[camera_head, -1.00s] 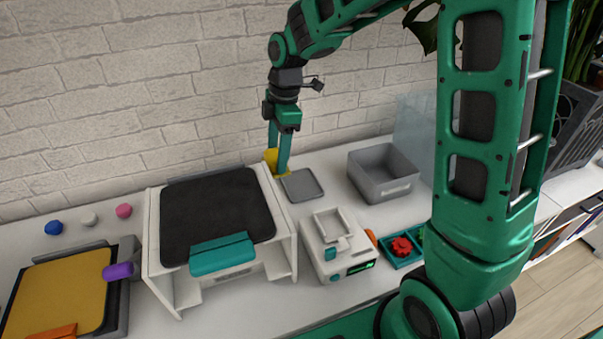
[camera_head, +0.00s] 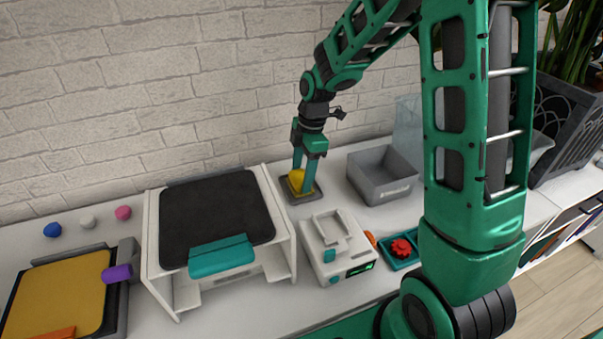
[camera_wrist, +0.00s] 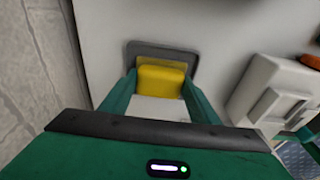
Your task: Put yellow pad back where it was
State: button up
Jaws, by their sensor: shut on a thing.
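The yellow pad (camera_head: 297,180) is between the fingers of my gripper (camera_head: 304,188), over a small grey tray (camera_head: 290,198) on the counter. In the wrist view the yellow pad (camera_wrist: 160,82) shows between the two green fingertips (camera_wrist: 158,92), with the grey tray (camera_wrist: 162,50) around and behind it. My gripper is shut on the pad. The fingers hide part of the pad and tray in the head view. I cannot tell whether the pad touches the tray.
A grey open bin (camera_head: 382,174) stands right of the tray. A white device with a green display (camera_head: 338,247) stands in front. A white stand with a dark top (camera_head: 216,215) is to the left. The brick wall (camera_head: 150,90) is close behind.

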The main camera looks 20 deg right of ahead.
jog(key=o, duration=1)
notch_tip(320, 180, up, 12)
jog(key=d, duration=0.2)
jog(key=s+d+m, duration=0.5)
jog(key=s+m, duration=0.3)
jog(key=s, duration=0.2)
jog(key=s+d+m+h, duration=0.1)
jog(key=s+d+m, duration=0.4)
jog(key=s+m, duration=0.3)
jog(key=s+d+m, duration=0.5)
jog(key=s+m, duration=0.3)
jog(key=s, duration=0.4)
jog(key=shift+s+r+h, duration=0.15)
jog(key=shift+r+h, duration=0.05)
jog(key=shift+h, duration=0.1)
